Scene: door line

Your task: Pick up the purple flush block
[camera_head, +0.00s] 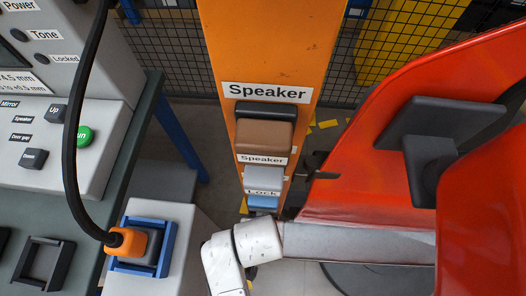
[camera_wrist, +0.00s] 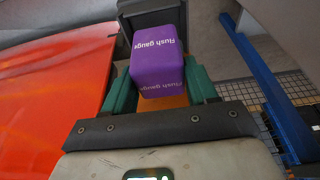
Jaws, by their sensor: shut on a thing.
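The purple flush block (camera_wrist: 158,55), lettered "Flush gauge" on two faces, shows in the wrist view. My gripper (camera_wrist: 160,84) has green fingers on both sides of the block and is shut on it. A dark grey holder-like part (camera_wrist: 128,22) shows behind the block; I cannot tell whether they touch. In the head view a white part of my arm (camera_head: 257,242) shows at the lower middle, while the block and the fingers are not seen there.
A red door panel (camera_head: 350,150) fills the right, with a dark bracket on it. An orange post (camera_head: 255,50) carries Speaker and Lock parts. A grey console (camera_head: 60,120) and a cable ending in an orange plug (camera_head: 128,241) are on the left.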

